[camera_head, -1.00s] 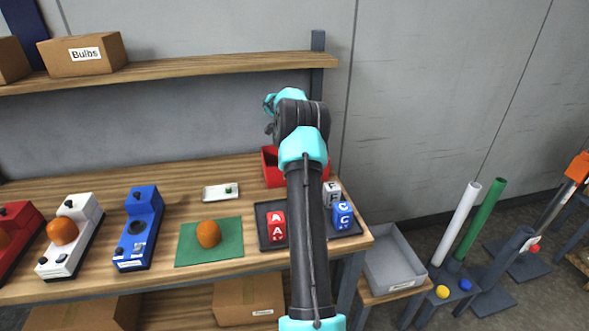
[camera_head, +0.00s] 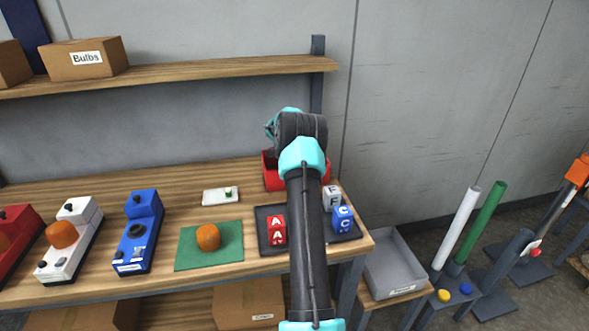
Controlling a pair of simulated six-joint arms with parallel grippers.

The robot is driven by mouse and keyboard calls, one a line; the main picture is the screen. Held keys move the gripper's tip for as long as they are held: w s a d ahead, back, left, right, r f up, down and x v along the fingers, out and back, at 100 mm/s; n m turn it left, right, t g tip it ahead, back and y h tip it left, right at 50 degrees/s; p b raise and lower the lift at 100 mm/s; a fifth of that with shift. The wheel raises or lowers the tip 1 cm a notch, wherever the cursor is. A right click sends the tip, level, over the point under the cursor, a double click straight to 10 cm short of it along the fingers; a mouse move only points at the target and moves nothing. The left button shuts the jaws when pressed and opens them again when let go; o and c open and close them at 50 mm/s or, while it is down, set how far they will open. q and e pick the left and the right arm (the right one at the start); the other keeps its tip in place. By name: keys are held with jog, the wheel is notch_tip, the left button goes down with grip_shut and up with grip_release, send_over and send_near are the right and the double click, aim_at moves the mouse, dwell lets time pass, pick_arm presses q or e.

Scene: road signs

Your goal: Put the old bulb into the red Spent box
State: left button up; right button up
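The red box (camera_head: 272,181) stands at the back right of the bench, partly covered by my arm. No label on it is readable. My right arm reaches up from the bottom, with its wrist over the box. The gripper end (camera_head: 271,128) is mostly hidden behind the wrist, so its fingers and anything in them do not show. An orange bulb (camera_head: 208,237) sits on a green mat (camera_head: 188,256). A blue unit (camera_head: 143,225) has a dark, empty round socket. A white unit (camera_head: 85,222) carries another orange bulb (camera_head: 62,234). My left gripper is not in view.
A dark tray (camera_head: 345,237) with lettered blocks lies below my arm. A small white plate (camera_head: 213,197) lies left of the red box. A shelf (camera_head: 200,72) with a "Bulbs" carton (camera_head: 82,59) hangs above. A grey bin (camera_head: 395,259) stands right of the bench.

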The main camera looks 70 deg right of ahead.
jog(key=shift+f, duration=0.2)
jog(key=o, duration=0.9)
jog(key=shift+r, duration=0.15)
notch_tip(320, 180, up, 12)
dwell(0.3)
dwell(0.5)
